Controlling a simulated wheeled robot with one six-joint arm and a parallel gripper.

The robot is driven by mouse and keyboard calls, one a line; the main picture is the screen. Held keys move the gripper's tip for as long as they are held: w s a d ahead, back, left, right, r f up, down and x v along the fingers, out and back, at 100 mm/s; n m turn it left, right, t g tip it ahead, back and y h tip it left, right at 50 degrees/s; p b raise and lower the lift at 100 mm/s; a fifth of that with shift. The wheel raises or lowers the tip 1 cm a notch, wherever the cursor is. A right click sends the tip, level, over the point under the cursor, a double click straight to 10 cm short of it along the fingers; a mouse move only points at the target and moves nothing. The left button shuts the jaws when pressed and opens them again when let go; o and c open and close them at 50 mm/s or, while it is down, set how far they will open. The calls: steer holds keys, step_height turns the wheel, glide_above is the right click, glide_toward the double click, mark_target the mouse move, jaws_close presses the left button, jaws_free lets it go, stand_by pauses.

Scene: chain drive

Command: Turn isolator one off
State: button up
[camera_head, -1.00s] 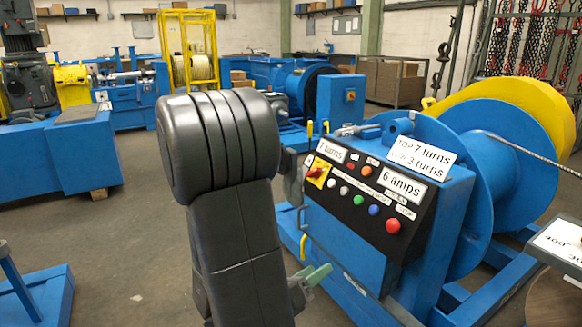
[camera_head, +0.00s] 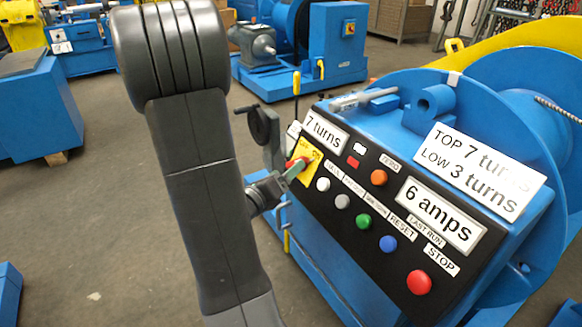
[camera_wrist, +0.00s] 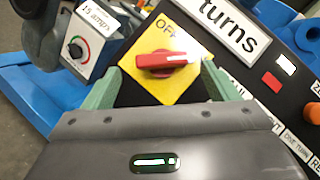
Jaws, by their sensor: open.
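The isolator is a red rotary handle on a yellow plate (camera_wrist: 172,92) marked OFF, at the left end of the black control panel. In the wrist view the red handle (camera_wrist: 168,63) lies roughly level across the plate. My gripper (camera_wrist: 162,80) is open, with a green finger on either side of the plate and the handle between them; whether they touch it is unclear. In the head view my gripper (camera_head: 296,168) is at the yellow plate (camera_head: 306,163) and partly covers it and the handle.
The panel carries a red STOP button (camera_head: 419,282), a blue button (camera_head: 388,244), a green button (camera_head: 363,222) and an orange light (camera_head: 379,177). A dial box marked 15 amps (camera_wrist: 88,45) stands left of the isolator. A large blue drum (camera_head: 530,90) stands behind the panel.

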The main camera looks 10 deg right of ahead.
steer(key=shift+x, duration=1.7)
steer(key=shift+s, duration=0.1)
steer(key=shift+c, duration=0.2)
steer(key=shift+d, duration=0.1)
steer(key=c, duration=0.9)
